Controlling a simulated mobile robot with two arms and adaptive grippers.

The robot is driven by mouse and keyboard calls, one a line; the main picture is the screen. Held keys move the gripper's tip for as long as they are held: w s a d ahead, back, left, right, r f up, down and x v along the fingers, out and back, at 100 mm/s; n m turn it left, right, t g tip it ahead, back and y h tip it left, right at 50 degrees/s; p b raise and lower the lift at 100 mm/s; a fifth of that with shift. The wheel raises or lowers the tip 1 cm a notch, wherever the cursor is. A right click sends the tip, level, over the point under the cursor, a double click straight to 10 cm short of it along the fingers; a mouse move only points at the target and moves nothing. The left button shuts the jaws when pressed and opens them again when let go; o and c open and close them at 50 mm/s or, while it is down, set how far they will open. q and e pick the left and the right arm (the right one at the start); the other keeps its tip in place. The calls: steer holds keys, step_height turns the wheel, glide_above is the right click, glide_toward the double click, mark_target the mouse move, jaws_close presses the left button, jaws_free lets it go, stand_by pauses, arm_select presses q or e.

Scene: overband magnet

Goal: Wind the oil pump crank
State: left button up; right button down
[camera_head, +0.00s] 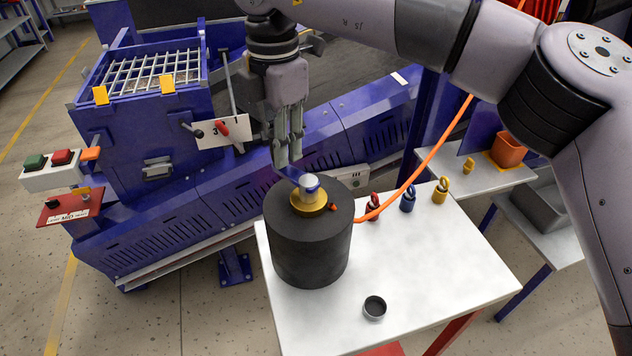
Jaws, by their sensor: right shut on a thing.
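A dark cylindrical drum (310,240) stands upright on the white table. On its top sits a yellow round fitting (309,203) with a silver rounded cap (309,182). A thin blue crank arm (291,178) reaches from the cap up and left to my right gripper's fingertips. My right gripper (287,158) points down from above and is shut on the outer end of this crank; the fingers hide most of the grip. My left gripper is out of view.
The white table (430,270) holds a small dark cup (374,307) and red (373,206), blue (408,200) and yellow (441,191) ringed pieces. An orange hose (430,155) rises from beside the drum. A blue machine (150,150) stands behind and left. The table's front right is clear.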

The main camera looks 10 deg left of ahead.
steer(key=shift+d+f, duration=0.15)
steer(key=shift+f, duration=0.05)
steer(key=shift+w+d, duration=0.6)
steer(key=shift+w, duration=0.05)
steer(key=shift+d, duration=0.1)
steer(key=shift+f, duration=0.1)
steer(key=shift+w+d, duration=0.45)
steer(key=shift+d, duration=0.5)
